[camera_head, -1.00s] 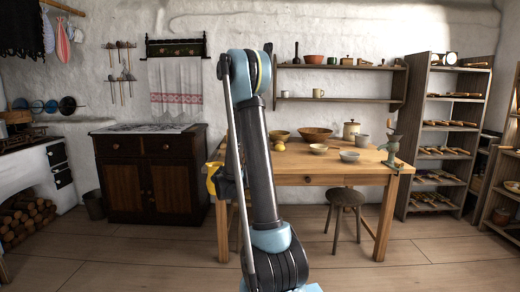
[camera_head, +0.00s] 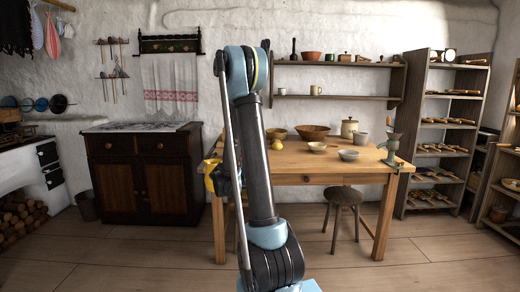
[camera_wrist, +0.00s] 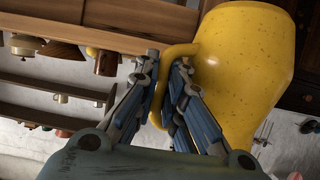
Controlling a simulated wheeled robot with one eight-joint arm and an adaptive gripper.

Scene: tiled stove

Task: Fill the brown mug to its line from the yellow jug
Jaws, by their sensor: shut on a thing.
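My gripper (camera_wrist: 165,70) is shut on the handle of the yellow jug (camera_wrist: 240,70), whose body fills the upper right of the wrist view. That view is roughly upside down. In the head view the yellow jug (camera_head: 211,178) shows small beside my arm, in front of the table's left end; the fingers are hard to make out there. A brown vessel (camera_wrist: 106,63), probably the brown mug, stands near the table edge in the wrist view. In the head view my arm hides that spot. The mug's line and inside, and the jug's contents, are not visible.
The wooden table (camera_head: 345,166) holds a brown bowl (camera_head: 312,132), a lidded canister (camera_head: 349,127), small bowls, a yellow fruit (camera_head: 277,145) and a grinder (camera_head: 392,148) at its right end. A stool (camera_head: 344,197) stands in front. A dark cabinet (camera_head: 145,180) is left. Open floor lies between.

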